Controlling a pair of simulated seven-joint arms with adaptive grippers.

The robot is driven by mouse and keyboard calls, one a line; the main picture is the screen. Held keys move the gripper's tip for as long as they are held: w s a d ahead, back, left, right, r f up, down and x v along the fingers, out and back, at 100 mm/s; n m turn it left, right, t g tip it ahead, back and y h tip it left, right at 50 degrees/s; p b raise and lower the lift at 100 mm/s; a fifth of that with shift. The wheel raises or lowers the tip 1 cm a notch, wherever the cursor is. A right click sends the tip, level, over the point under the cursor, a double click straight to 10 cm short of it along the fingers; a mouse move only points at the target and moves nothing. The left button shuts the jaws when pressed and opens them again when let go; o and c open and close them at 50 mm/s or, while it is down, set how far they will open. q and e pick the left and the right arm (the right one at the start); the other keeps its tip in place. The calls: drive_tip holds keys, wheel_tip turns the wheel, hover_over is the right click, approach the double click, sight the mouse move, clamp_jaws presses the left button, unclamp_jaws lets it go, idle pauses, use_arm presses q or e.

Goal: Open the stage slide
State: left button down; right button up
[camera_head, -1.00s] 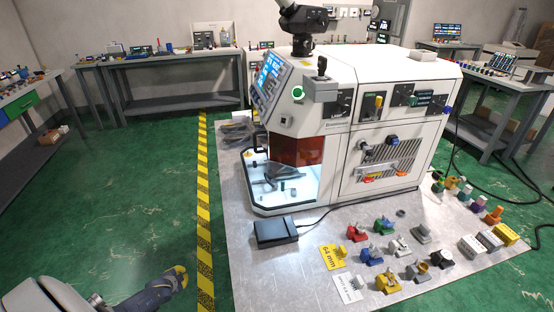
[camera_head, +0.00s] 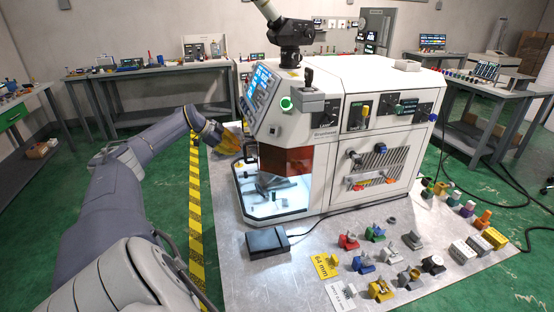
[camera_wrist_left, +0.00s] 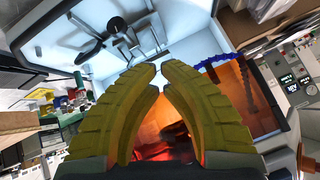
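The white machine (camera_head: 370,120) stands on a metal-topped table. Its lit open bay (camera_head: 262,205) is at the lower left front, with a dark grey stage assembly (camera_head: 275,183) inside. I cannot make out which part is the stage slide or how far it is out. My left gripper (camera_head: 236,142), with yellow ribbed fingers, is beside the machine's left side, above and left of the bay. In the left wrist view its fingertips (camera_wrist_left: 160,66) almost meet, with nothing visibly held. Dark rods and metal parts (camera_wrist_left: 115,35) in the pale bay lie beyond them. My right gripper is out of view.
An orange-tinted window (camera_head: 285,168) covers the bay's upper part; it also shows beside the fingers in the left wrist view (camera_wrist_left: 245,100). A black box (camera_head: 268,242) with a cable lies in front. Several coloured parts (camera_head: 376,234) occupy the table's front right.

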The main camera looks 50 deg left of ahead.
use_arm(q)
drive_tip(key=shift+w+d+f+n+g+h, duration=0.2)
drive_tip(key=shift+w+d+f+n, duration=0.55)
drive_tip(key=shift+f, duration=0.85)
drive_tip(key=shift+w+d+f+n+g+h, duration=0.1)
drive_tip(key=shift+w+d+f+n+g, duration=0.4)
drive_tip(key=shift+d+f, duration=0.8)
drive_tip(key=shift+w+d+f+n+g+h, duration=0.1)
drive_tip(key=shift+w+d+f+n, duration=0.5)
drive_tip(key=shift+f, duration=1.3)
drive_tip(key=shift+w, duration=0.15)
drive_tip(key=shift+m, duration=0.25)
